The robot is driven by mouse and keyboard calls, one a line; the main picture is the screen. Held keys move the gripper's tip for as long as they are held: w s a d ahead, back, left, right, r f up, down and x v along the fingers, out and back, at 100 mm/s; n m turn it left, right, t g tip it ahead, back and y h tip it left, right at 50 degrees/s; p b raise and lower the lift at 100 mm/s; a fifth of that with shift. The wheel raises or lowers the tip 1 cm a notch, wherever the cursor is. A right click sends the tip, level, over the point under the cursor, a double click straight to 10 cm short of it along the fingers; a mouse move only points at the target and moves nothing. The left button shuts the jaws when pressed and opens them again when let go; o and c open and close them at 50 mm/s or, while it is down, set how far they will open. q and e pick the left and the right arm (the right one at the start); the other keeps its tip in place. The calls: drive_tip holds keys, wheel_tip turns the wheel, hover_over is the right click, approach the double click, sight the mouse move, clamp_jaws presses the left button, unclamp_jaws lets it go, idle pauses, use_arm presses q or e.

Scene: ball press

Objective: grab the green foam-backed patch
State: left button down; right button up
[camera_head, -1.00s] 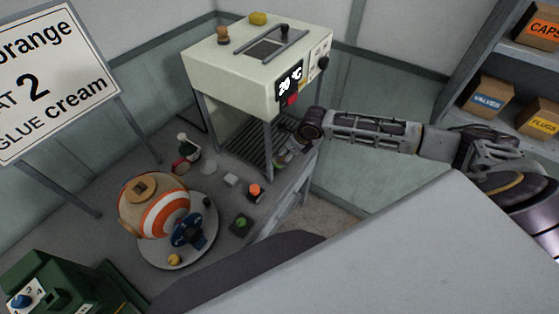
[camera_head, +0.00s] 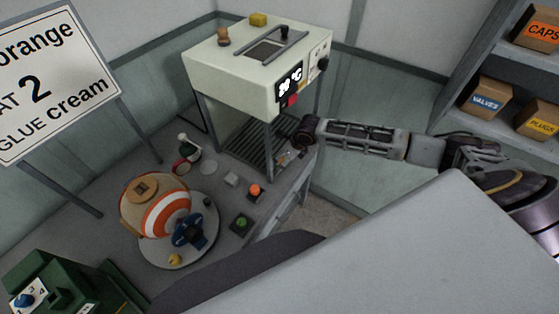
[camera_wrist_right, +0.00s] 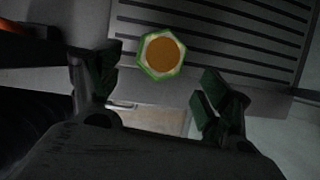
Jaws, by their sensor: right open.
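A hexagonal patch (camera_wrist_right: 161,54) with a green rim, a pale ring and an orange-brown round centre lies on the slatted rack, near its edge, in the right wrist view. My right gripper (camera_wrist_right: 158,86) is open and empty, its dark green-padded fingers apart on either side below the patch, not touching it. In the head view, a small orange-brown spot (camera_head: 282,159) on the rack under the heater is probably this patch. My right gripper there (camera_head: 300,152) is beside the rack, small and partly hidden by its own wrist. My left gripper is not in view.
The heater press (camera_head: 235,75) stands on legs over the rack (camera_head: 247,140). An orange-striped ball (camera_head: 165,215) sits on a round plate (camera_head: 180,262). An orange button (camera_head: 255,190) and a green button (camera_head: 241,222) are on the bench. Shelves with boxes (camera_head: 487,97) are at right.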

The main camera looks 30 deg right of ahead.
drive_tip(key=shift+x, duration=1.7)
drive_tip(key=shift+s, duration=0.1)
drive_tip(key=c, duration=0.9)
drive_tip(key=shift+c, duration=0.2)
drive_tip(key=shift+r, duration=1.55)
drive_tip(key=shift+s+d+r+b, duration=0.1)
drive_tip(key=shift+r+b, duration=0.05)
drive_tip(key=shift+b, duration=0.15)
drive_tip(key=shift+s+d+b, duration=0.4)
drive_tip(key=shift+s+d, duration=0.8)
drive_tip(key=shift+s, duration=1.5)
drive_tip(key=shift+s+d+b, duration=0.4)
drive_tip(key=shift+s+d, duration=0.8)
drive_tip(key=shift+s, duration=1.45)
drive_tip(key=shift+s+d+b, duration=0.4)
drive_tip(key=shift+s+d, duration=0.8)
drive_tip(key=shift+s, duration=1.5)
